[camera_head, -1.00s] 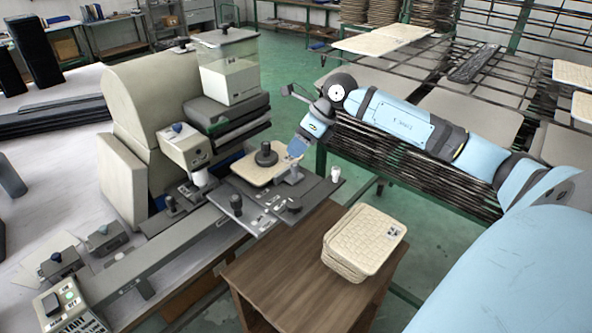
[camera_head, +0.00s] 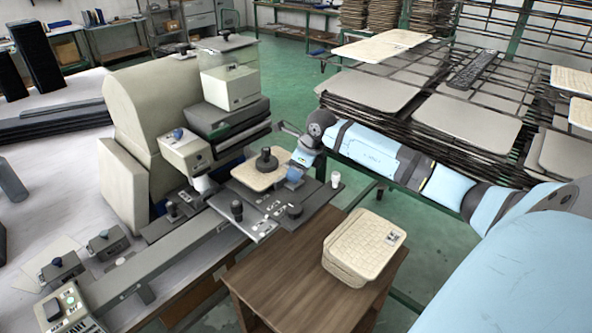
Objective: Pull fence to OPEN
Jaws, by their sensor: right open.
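The grey machine's dark work plate (camera_head: 262,228) holds a cream panel (camera_head: 258,180) with a round black knob (camera_head: 267,160) on it. A small dark block with a blue top (camera_head: 294,177) stands at the panel's right edge; I cannot tell for certain which part is the fence. Small markings on the plate are too small to read. My right gripper (camera_head: 296,166) is open, coming down from the upper right at this block. Its fingertips are small and partly merge with the block, so contact is unclear. My left gripper is not in view.
Racks of panels (camera_head: 466,121) stand behind my right arm.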

